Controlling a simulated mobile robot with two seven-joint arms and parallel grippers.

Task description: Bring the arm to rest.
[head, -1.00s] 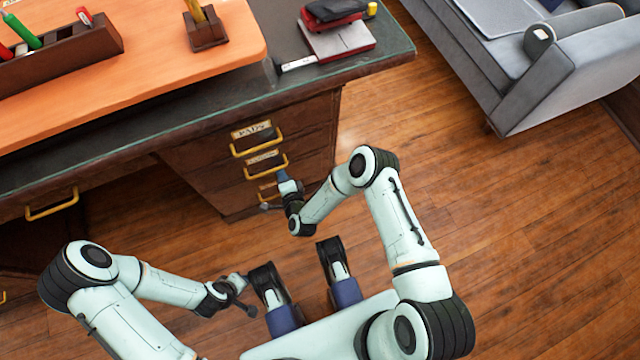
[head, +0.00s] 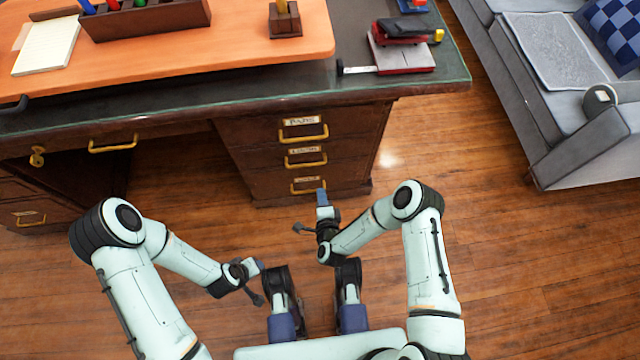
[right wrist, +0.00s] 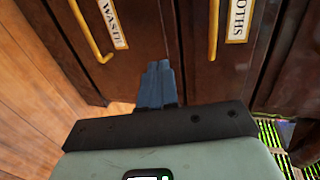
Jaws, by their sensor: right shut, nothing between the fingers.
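My right gripper (head: 322,194) is in front of the bottom drawer of the dark wooden desk (head: 305,185), with its arm bent at the elbow. In the right wrist view its blue fingers (right wrist: 157,84) are shut together with nothing between them. They point toward drawer fronts with yellow handles and the labels "WASTE" and "CLOTHS", the second partly cut off. I cannot tell whether the fingertips touch the wood. My left gripper (head: 257,265) is low over the floor, left of my base, and too small to tell whether it is open.
The desk's labelled drawers (head: 304,133) look closed. On the desk are a brown pen tray (head: 150,22), a notepad (head: 46,48), a red and black stapler (head: 403,32) and a pen holder (head: 285,18). A grey sofa (head: 560,120) stands at right. Wooden floor (head: 480,240) between is clear.

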